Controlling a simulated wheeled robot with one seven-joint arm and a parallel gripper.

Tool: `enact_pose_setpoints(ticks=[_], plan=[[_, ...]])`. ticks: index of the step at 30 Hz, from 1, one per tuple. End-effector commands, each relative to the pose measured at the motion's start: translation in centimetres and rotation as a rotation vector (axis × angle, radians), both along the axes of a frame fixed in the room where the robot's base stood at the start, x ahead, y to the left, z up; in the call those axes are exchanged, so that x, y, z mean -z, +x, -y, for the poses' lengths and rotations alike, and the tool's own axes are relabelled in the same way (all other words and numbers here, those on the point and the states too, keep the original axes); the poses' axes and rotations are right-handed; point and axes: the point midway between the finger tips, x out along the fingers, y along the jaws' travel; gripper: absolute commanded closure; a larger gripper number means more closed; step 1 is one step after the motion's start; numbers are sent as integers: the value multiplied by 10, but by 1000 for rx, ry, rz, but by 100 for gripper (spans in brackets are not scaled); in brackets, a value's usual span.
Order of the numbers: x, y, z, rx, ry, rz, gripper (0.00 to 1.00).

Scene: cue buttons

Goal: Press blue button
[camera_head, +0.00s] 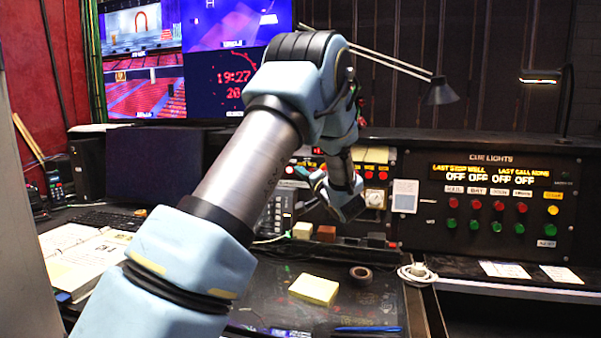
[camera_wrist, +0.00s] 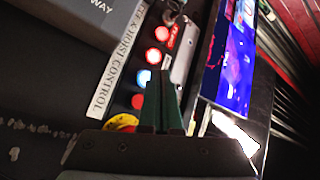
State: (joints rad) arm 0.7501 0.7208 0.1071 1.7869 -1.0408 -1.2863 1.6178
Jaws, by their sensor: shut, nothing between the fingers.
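The blue button (camera_wrist: 143,77) glows pale blue in the wrist view, in a row of lit red buttons on a black panel. It sits between two red buttons, just left of my fingertips. My gripper (camera_wrist: 161,78) is shut with nothing between its dark green fingers. The fingers overlap the panel in the picture; I cannot tell whether they touch it. In the head view my arm reaches to the console's button panel, and the blue button cannot be clearly made out there.
A yellow round control (camera_wrist: 121,122) lies partly behind my gripper. A cue lights panel (camera_head: 490,208) with red and green buttons stands at right. A yellow notepad (camera_head: 314,289) and a tape roll (camera_head: 361,273) lie on the desk. A lamp (camera_head: 441,92) hangs above.

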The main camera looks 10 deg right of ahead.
Motion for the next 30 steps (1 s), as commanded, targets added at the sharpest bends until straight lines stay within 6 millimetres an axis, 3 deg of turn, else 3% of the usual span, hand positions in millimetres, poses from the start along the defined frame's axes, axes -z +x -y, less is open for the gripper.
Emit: enact_pose_setpoints(ticks=[30], plan=[[1, 8, 4, 0, 0, 0, 100]])
